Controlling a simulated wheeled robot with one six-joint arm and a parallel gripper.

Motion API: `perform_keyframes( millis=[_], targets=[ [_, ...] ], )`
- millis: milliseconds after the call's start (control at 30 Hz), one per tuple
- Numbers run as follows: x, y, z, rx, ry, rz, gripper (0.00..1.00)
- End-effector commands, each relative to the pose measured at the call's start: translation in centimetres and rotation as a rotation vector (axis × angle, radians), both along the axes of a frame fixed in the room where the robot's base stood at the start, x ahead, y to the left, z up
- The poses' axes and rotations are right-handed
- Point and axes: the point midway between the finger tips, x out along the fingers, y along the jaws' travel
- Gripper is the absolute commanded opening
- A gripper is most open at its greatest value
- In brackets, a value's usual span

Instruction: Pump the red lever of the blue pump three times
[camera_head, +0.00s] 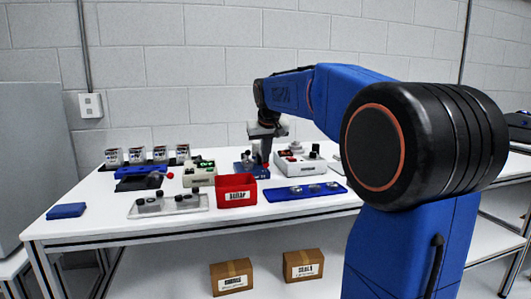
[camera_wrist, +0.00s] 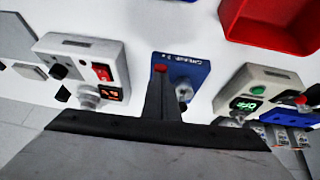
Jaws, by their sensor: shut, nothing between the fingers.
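My gripper (camera_head: 264,152) points down over a small blue labelled base (camera_head: 242,168) at the middle back of the bench. In the wrist view my gripper (camera_wrist: 162,85) is shut and empty, its narrow fingers in front of that blue base (camera_wrist: 196,66). A small red part (camera_wrist: 160,69) shows close to the fingertips; whether they touch it is unclear. The rest of the base is partly hidden by the fingers. Farther left stands a low blue and black device (camera_head: 138,183) with a red knob (camera_head: 169,175). Which blue device is the pump is not clear from the pictures.
A white box with knobs (camera_head: 300,165) stands right of my gripper, and a pale box with a green display (camera_head: 200,177) stands left. A red bin (camera_head: 237,191) and a blue tray (camera_head: 285,194) lie in front. Several labelled cups (camera_head: 160,153) stand back left.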

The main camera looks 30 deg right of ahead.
Motion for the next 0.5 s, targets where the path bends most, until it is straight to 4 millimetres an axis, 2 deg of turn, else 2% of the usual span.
perform_keyframes(
  millis=[267,367,500],
  targets=[
    [0.0,0.0,-0.1,0.002,0.006,0.000,0.00],
    [-0.2,0.2,0.6,0.001,0.004,0.000,0.00],
    [-0.7,0.5,2.7,0.000,0.000,0.001,0.00]
  ],
)
